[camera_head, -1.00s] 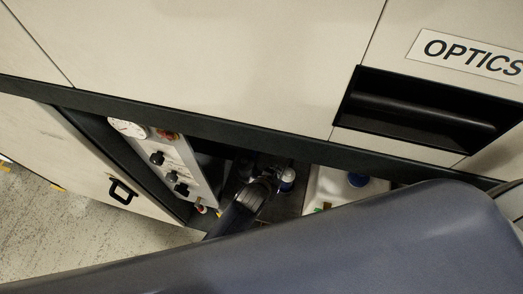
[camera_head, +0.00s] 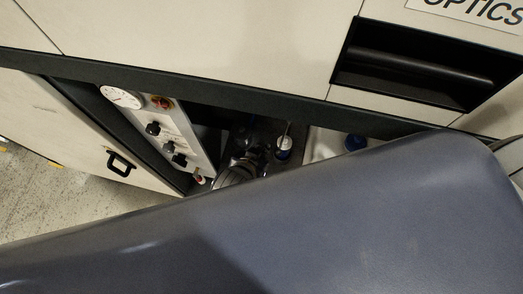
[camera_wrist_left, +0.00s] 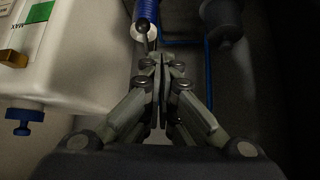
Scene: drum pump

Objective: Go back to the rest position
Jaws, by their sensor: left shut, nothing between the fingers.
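My left gripper (camera_wrist_left: 161,62) is shut with nothing between its fingers in the left wrist view. Its fingertips point toward a blue coiled hose with a white collar (camera_wrist_left: 146,32); I cannot tell whether they touch it. In the head view my left gripper is mostly hidden behind my own large blue-grey arm link; only a dark rounded part of the wrist shows inside the open cabinet bay. My right gripper is not in view.
A control panel (camera_head: 165,135) with a gauge and black knobs stands at the bay's left. A white container (camera_wrist_left: 85,60) with a blue tap is beside the gripper. The open cabinet door (camera_head: 70,145) and a dark beam (camera_head: 230,108) border the bay.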

